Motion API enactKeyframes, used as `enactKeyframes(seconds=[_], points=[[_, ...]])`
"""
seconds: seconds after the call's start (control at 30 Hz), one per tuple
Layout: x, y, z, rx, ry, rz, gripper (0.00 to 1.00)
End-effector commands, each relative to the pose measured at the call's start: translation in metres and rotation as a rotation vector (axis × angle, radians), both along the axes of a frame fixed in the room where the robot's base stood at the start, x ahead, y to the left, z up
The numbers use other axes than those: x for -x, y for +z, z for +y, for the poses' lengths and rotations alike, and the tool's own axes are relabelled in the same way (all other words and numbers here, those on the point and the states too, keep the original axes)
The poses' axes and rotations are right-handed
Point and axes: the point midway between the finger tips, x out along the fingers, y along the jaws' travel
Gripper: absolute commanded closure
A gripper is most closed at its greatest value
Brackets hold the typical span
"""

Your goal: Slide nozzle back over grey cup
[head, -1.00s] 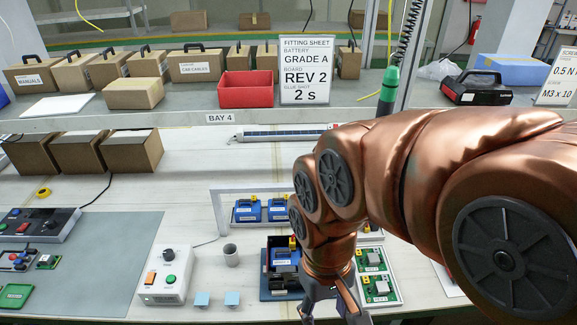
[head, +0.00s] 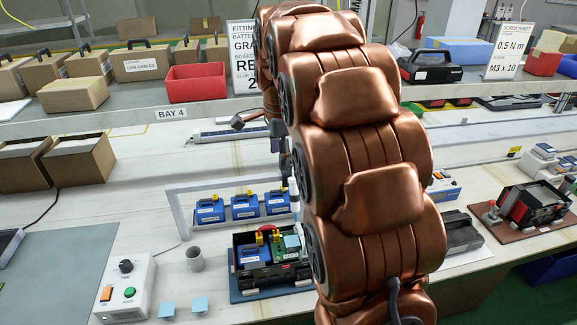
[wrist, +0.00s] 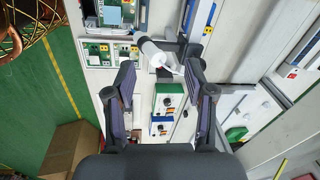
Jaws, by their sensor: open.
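The grey cup (head: 195,258) stands upright on the bench, right of the white control box. My gripper (head: 262,125) is partly hidden behind my arm in the head view, above the rear of the bench. In the wrist view my gripper (wrist: 161,70) is open, with its two fingers well apart. A white cylinder with a thin pointed tip (wrist: 152,53), which looks like the nozzle, shows between and beyond the fingertips. I cannot tell how far it is from them. Nothing is held. I cannot pick out the cup in the wrist view.
A white control box (head: 127,288) stands left of the cup. A white frame (head: 180,212) with blue units is behind it. A black housing (head: 270,262) on a blue plate is to its right. A shelf (head: 60,122) with boxes overhangs the bench rear.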

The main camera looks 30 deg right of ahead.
Motion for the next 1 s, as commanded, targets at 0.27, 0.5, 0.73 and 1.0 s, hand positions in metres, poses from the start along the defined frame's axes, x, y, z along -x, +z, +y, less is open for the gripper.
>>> enactKeyframes(seconds=[0.27, 0.5, 0.73, 1.0], points=[[-0.043, -0.01, -0.051, -0.012, -0.31, -0.067, 0.46], [-0.05, -0.016, -0.06, -0.016, -0.367, -0.081, 0.46], [-0.054, -0.043, -0.062, -0.017, -0.365, -0.077, 0.46], [-0.059, -0.077, -0.065, -0.018, -0.364, -0.075, 0.46]])
